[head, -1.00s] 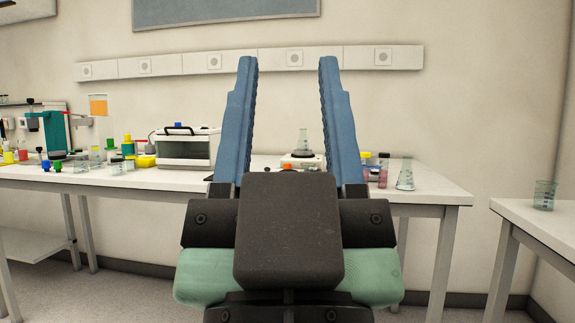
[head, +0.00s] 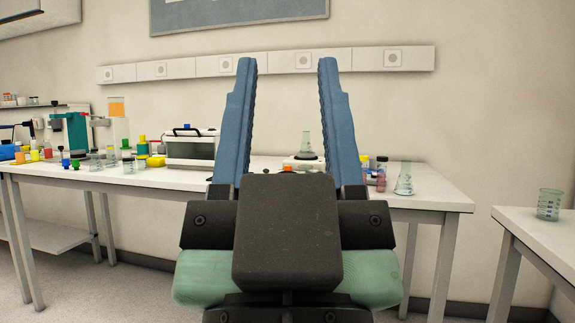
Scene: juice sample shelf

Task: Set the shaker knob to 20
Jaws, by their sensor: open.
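My gripper (head: 287,65) is open and empty, its two blue fingers pointing up and ahead in the middle of the head view. Between the fingers, on the far bench, stands a low white device (head: 303,163) with a glass flask (head: 306,143) on top; it looks like the shaker. A small orange-red spot (head: 287,168) shows at its front, perhaps the knob. My gripper hides the lower part of the device, and no knob setting can be read. The gripper is well short of the bench.
A side table (head: 545,235) with a beaker (head: 549,204) stands at the right. Open floor lies between the tables.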

